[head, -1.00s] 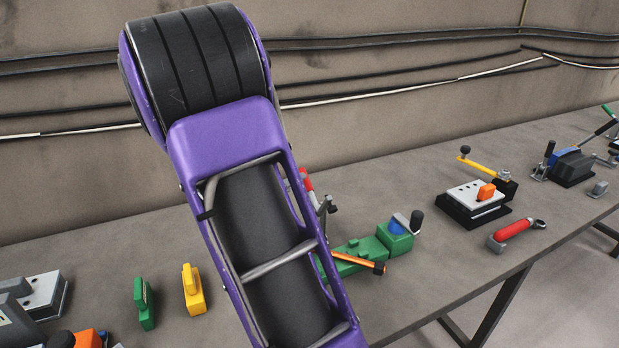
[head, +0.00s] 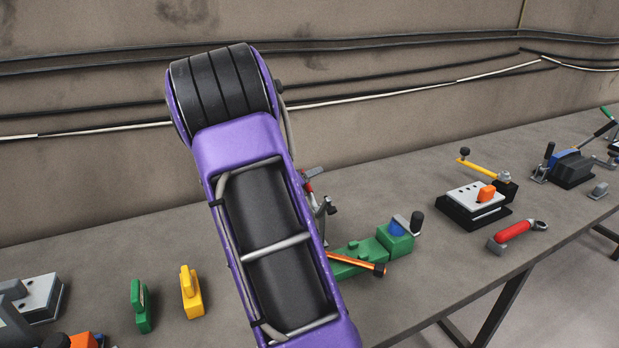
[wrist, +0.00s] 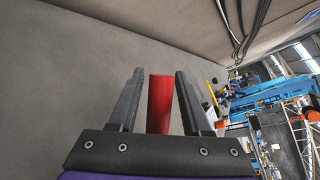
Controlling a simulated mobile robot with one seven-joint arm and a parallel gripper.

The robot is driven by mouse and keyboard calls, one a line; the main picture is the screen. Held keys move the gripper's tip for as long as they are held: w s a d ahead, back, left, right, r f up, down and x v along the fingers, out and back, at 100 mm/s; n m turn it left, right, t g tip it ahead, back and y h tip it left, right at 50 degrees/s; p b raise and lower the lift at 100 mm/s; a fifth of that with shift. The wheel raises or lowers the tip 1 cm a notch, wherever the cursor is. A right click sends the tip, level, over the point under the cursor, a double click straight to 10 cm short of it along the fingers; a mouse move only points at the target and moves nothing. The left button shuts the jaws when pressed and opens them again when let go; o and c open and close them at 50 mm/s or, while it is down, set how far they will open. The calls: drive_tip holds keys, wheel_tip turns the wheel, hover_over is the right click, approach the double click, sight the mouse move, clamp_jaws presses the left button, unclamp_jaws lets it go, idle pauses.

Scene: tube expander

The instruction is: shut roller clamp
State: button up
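A red cylindrical handle (wrist: 160,103) stands between the two dark fingers of my gripper (wrist: 155,88) in the wrist view. The fingers are apart, with a narrow gap visible on each side of the handle. In the head view a red-topped lever with grey metal parts (head: 328,207) shows just right of my purple arm, partly hidden by it. A green device (head: 366,254) with an orange rod (head: 350,261) and a black-knobbed crank (head: 416,222) lies beside it. I cannot tell for certain which part is the roller clamp. My arm hides my gripper in the head view.
The grey bench (head: 430,285) runs along a wall. A yellow piece (head: 191,292) and a green piece (head: 141,305) stand left of my arm. A yellow-levered fixture (head: 473,205) and a red-handled tool (head: 515,232) are at right. Bench in front of the green device is clear.

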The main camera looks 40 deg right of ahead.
clamp_jaws()
idle(1.2)
